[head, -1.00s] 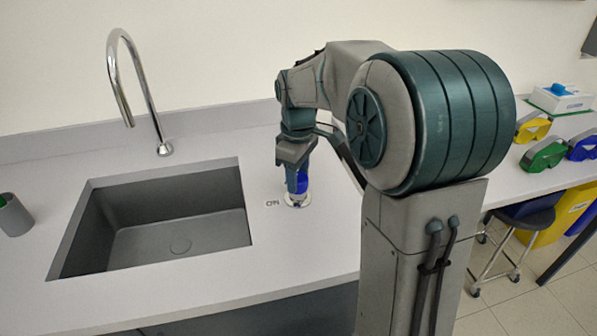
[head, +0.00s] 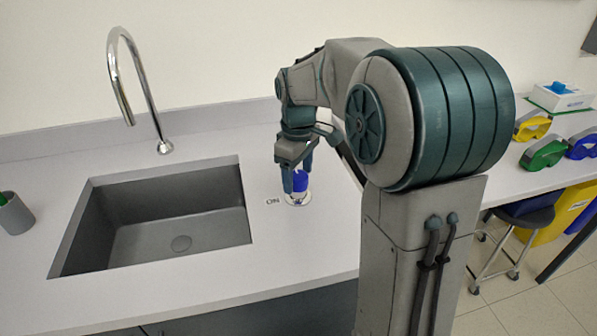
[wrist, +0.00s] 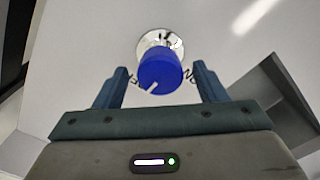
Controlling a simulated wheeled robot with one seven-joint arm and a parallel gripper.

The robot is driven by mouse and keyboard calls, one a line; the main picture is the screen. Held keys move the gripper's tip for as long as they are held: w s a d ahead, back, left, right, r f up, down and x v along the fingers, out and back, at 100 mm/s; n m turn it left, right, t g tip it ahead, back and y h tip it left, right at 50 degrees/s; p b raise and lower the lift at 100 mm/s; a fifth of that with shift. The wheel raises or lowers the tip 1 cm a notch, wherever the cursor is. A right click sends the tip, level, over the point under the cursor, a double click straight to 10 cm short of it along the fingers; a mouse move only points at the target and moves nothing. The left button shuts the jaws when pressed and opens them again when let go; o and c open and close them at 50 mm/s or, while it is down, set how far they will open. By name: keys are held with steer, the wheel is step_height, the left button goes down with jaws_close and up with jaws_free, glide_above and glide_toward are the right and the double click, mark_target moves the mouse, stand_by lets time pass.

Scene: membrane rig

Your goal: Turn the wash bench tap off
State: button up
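The tap control is a blue knob (head: 300,182) on a round silver plate, on the bench right of the sink. In the wrist view the knob (wrist: 160,72) shows a white pointer line toward the lower left. My gripper (head: 296,180) points down over the knob. In the wrist view its two fingers (wrist: 162,82) stand apart, one on each side of the knob, with small gaps visible. An ON label (head: 273,201) lies left of the knob; other lettering by the plate is partly hidden by the fingers. The curved chrome spout (head: 140,90) shows no visible water stream.
The grey sink basin (head: 110,184) is left of the knob. A grey cup (head: 14,214) stands at the far left. Goggles in yellow, green and blue (head: 545,153) and a white box (head: 560,97) sit on the right bench. A stool (head: 525,217) stands below.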

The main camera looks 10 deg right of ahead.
mark_target(298, 175)
step_height(298, 175, up, 14)
steer(key=p, duration=0.1)
stand_by(0.5)
steer(key=s+f+m+t+p, duration=0.1)
steer(key=s+f+m, duration=0.3)
steer(key=s, duration=0.6)
steer(key=s+f+m+t+p, duration=0.1)
steer(key=s+f+m+p, duration=0.2)
steer(key=s, duration=0.7)
step_height(298, 175, down, 3)
steer(key=shift+d+r+m+t, duration=0.2)
steer(key=shift+m+t, duration=0.2)
steer(key=shift+m, duration=0.6)
steer(key=shift+s, duration=0.1)
